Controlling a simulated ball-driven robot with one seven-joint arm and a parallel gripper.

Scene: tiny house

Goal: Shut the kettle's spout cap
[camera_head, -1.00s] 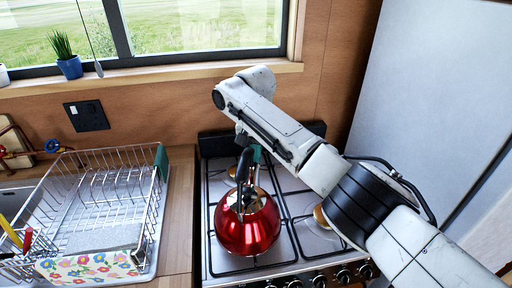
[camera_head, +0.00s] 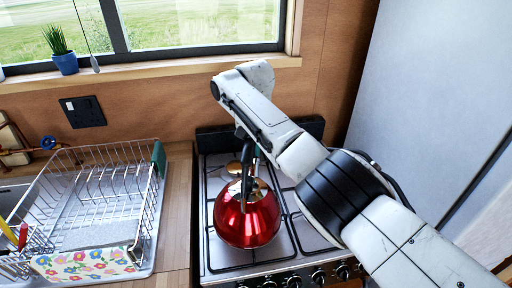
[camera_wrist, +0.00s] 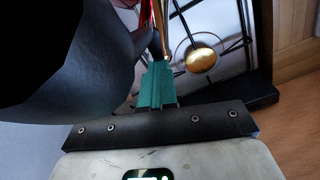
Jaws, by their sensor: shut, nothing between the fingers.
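The red kettle (camera_head: 247,220) stands upright on the stove's front left burner, with its black handle (camera_head: 246,178) raised over the gold-coloured top. My gripper (camera_head: 257,154) is just behind and above the kettle, close to the handle, and mostly hidden by it and my arm. In the wrist view my green fingertips (camera_wrist: 157,84) are together with nothing between them. A large dark curved shape, likely the kettle handle, fills the left of that view, and slivers of red kettle (camera_wrist: 147,18) show beyond the fingers. I cannot make out the spout cap or whether it is open.
The stove (camera_head: 287,236) has black grates and front knobs. A gold-coloured burner (camera_wrist: 201,60) shows in the wrist view. A wire dish rack (camera_head: 100,200) stands left of the stove on the wooden counter (camera_head: 176,215). A wall and window are behind; a tall pale panel (camera_head: 420,90) is at right.

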